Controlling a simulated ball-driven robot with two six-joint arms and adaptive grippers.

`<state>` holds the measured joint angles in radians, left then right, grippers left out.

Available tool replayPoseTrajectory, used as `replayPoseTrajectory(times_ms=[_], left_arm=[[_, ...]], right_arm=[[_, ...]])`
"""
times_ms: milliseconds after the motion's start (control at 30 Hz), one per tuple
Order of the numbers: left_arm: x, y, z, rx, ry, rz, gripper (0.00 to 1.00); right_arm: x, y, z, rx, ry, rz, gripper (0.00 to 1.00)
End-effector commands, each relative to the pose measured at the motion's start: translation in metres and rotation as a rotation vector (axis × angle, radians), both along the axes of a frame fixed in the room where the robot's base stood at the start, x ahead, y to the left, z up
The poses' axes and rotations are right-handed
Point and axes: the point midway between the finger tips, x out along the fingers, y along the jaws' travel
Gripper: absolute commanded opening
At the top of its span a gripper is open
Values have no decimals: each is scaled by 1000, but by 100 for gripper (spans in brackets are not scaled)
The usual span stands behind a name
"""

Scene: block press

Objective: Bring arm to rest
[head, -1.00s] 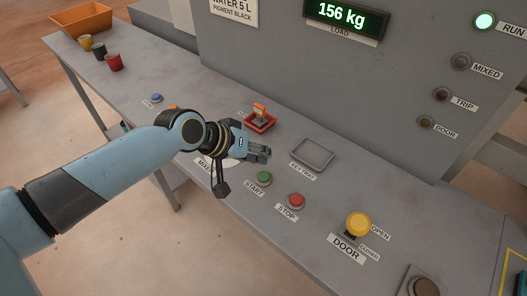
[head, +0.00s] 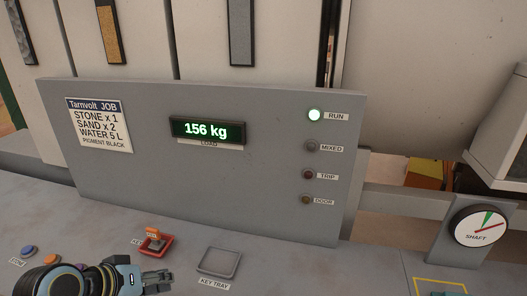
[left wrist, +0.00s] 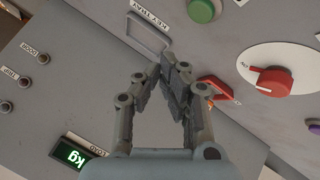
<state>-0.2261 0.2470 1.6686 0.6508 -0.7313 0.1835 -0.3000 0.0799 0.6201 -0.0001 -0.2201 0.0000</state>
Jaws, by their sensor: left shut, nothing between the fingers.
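My left gripper (head: 158,281) is low in the head view, above the control desk, with its fingers pointing right. In the left wrist view its fingertips (left wrist: 170,70) come together with nothing held between them. It is apart from the red key switch (head: 157,245) with its orange key (head: 152,233), which stands just behind it. The empty key tray (head: 219,261) lies to its right. My right gripper does not show.
MIXED, TRIP and DOOR lamps look dark. A shaft dial (head: 479,225) stands at right. In the left wrist view are a green button (left wrist: 204,9) and red selector knob (left wrist: 273,81).

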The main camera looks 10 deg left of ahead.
Motion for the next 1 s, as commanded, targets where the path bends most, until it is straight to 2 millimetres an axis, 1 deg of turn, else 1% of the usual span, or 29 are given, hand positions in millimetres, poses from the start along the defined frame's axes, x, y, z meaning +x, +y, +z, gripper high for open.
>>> replayPoseTrajectory(times_ms=[67,133,200,267,300,500,800,833,900,1000], left_arm=[[-14,-10,6,39,19,-51,0],[-35,-19,16,106,49,-120,0],[-58,-25,27,183,86,-184,0],[-76,-26,38,247,117,-228,0],[-87,-26,44,286,137,-250,0],[-134,-16,77,443,227,-309,0],[-190,5,122,594,345,-314,0],[-191,6,118,599,353,-314,0],[-186,7,95,595,359,-316,0],[-181,9,68,593,366,-315,0]], right_arm=[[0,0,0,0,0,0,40],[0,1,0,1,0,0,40],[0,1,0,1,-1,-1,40],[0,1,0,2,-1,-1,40],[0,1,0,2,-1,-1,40],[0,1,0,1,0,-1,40],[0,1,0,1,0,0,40],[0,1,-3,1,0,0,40],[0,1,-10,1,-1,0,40],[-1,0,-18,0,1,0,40]])
